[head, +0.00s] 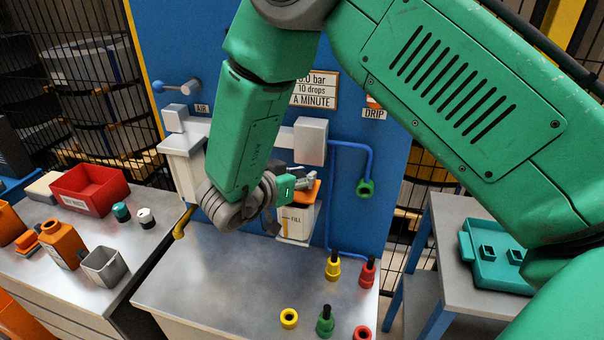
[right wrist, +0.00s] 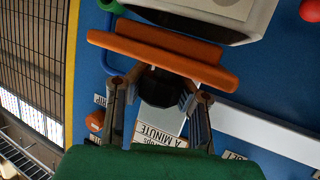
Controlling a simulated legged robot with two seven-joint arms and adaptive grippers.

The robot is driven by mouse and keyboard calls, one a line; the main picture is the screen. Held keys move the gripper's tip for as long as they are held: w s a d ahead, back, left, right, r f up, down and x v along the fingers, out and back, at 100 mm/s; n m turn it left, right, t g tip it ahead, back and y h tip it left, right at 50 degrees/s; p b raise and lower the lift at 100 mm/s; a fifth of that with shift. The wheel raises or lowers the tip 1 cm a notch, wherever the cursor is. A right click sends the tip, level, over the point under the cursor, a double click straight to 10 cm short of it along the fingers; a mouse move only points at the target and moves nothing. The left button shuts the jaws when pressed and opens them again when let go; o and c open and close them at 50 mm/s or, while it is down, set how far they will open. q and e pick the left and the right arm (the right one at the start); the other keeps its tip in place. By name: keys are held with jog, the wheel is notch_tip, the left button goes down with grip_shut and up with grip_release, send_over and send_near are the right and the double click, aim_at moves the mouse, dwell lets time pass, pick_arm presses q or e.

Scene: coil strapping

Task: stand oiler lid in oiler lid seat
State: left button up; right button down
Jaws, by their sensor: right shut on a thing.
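The oiler lid (head: 313,194) is orange and sits at the top of the pale oiler body (head: 297,222) marked FILL, on the blue panel. In the right wrist view the lid (right wrist: 160,60) is a stepped orange plate with a dark knob (right wrist: 160,88). My right gripper (head: 304,182) is shut on the lid by this knob, with a finger on each side in the wrist view. The lid is at the oiler's mouth (right wrist: 215,12); I cannot tell whether it is fully seated. The seat itself is hidden behind the lid. My left gripper is not in view.
Yellow, red and green capped fittings (head: 325,322) stand at the right of the grey bench (head: 220,275). A blue pipe (head: 330,220) runs beside the oiler. A red bin (head: 90,188) stands on the left table, a teal tray (head: 490,265) on the right one. The bench's left part is clear.

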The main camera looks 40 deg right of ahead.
jog(key=shift+w+a, duration=0.15)
jog(key=shift+a, duration=0.15)
dwell(0.5)
jog(key=shift+f, duration=0.1)
dwell(0.4)
jog(key=shift+f, duration=0.65)
jog(key=c, duration=1.4)
grip_release()
jog(key=shift+o, duration=0.2)
jog(key=v, duration=1.2)
